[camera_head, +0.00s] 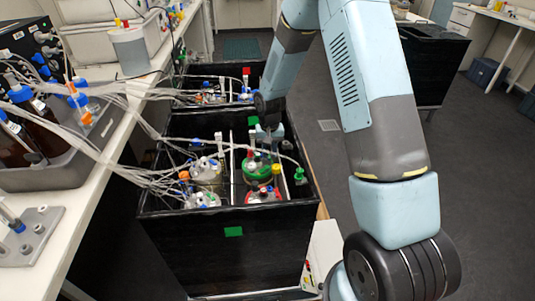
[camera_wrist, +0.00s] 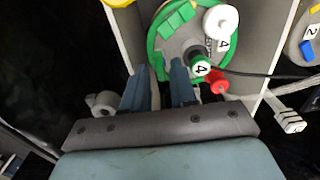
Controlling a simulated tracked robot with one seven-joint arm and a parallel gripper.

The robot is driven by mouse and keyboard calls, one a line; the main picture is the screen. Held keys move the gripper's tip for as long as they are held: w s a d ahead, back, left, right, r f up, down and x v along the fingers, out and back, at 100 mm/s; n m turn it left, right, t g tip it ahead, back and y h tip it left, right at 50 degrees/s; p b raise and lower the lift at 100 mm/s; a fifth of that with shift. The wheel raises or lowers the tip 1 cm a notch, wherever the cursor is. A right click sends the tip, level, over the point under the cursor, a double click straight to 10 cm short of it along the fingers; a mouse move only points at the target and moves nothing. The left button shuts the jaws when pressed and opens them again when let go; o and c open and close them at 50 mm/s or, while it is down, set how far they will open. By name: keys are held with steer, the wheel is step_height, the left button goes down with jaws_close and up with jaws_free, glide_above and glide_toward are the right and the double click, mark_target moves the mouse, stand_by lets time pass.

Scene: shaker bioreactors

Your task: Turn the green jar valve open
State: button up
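The green jar (camera_head: 257,170) sits in a compartment of the black box, its green lid facing up. In the wrist view its green-rimmed lid (camera_wrist: 154,42) is at the top centre, with a green block (camera_wrist: 176,19), a white cap marked 4 (camera_wrist: 221,21), a small green-and-white fitting marked 4 (camera_wrist: 201,66) and a red fitting (camera_wrist: 217,82). I cannot tell which fitting is the valve.
The black box (camera_head: 220,250) has walls and dividers around several jars, with tubes crossing over it. A red-lidded jar (camera_head: 263,195) stands close in front of the green one. A white bench (camera_head: 95,180) with bottles and tubing lies left. Open floor (camera_head: 330,160) lies right.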

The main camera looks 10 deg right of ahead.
steer(key=shift+f, duration=0.65)
jaws_close()
